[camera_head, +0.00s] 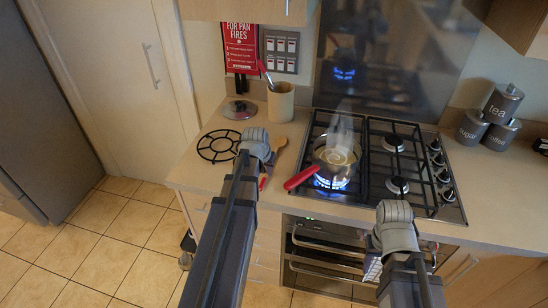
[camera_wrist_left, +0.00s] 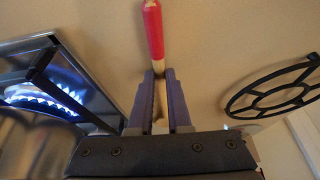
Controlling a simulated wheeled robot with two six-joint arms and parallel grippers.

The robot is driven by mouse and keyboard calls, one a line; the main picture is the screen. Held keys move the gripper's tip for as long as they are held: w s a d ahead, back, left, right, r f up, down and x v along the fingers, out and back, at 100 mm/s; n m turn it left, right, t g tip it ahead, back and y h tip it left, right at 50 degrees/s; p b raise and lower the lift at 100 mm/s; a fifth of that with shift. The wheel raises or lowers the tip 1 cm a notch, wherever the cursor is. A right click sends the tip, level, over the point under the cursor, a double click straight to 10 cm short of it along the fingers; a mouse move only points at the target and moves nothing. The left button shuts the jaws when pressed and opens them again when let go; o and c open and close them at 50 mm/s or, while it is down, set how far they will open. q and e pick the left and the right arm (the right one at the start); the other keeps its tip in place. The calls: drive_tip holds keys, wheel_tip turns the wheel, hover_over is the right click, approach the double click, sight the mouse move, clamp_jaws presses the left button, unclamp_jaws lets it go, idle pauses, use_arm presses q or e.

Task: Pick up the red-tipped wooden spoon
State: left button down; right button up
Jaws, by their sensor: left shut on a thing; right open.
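The red-tipped wooden spoon shows its pale bowl (camera_head: 279,143) beside my left gripper in the head view. Its red tip (camera_wrist_left: 153,30) and wooden shaft show in the left wrist view. My left gripper (camera_wrist_left: 159,76) is shut on the spoon's shaft, below the red part. In the head view the wrist hides much of this gripper (camera_head: 267,162). I cannot tell whether the spoon touches the counter. My right gripper (camera_head: 372,266) is open, low in front of the oven, and partly hidden by its own wrist.
A pan (camera_head: 337,157) with a red handle (camera_head: 301,177) steams on a lit burner of the hob (camera_head: 385,178). A black round trivet (camera_head: 218,146), a glass lid (camera_head: 239,110) and a utensil pot (camera_head: 281,102) stand around the left side. Grey canisters (camera_head: 472,127) stand at right.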

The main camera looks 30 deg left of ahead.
idle(0.4)
use_arm(q)
wheel_tip(320, 180, up, 10)
drive_tip(key=p, duration=1)
